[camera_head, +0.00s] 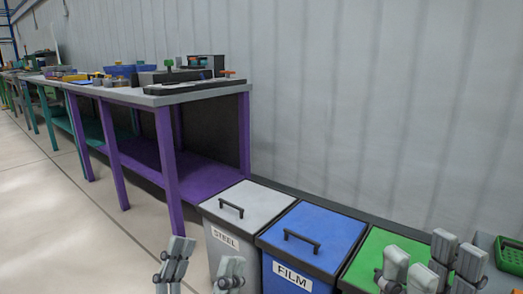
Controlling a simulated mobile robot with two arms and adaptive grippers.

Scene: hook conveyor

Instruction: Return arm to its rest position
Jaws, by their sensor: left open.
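My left gripper (204,262) is at the bottom edge, left of centre. Its two grey fingers stand apart with nothing between them, so it is open. It shows in front of the floor and the grey STEEL bin (220,245). My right gripper (432,262) is at the bottom right, in front of the green-lidded bin (375,250). Its grey fingers point up with a gap between them and nothing held. Both arms are cut off by the bottom edge.
A blue FILM bin (312,235) stands between the grey and green bins. A green basket (509,256) is at the far right. A purple-framed workbench (170,90) with several items runs back left along the grey wall (350,100). The tiled floor (60,220) at left is clear.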

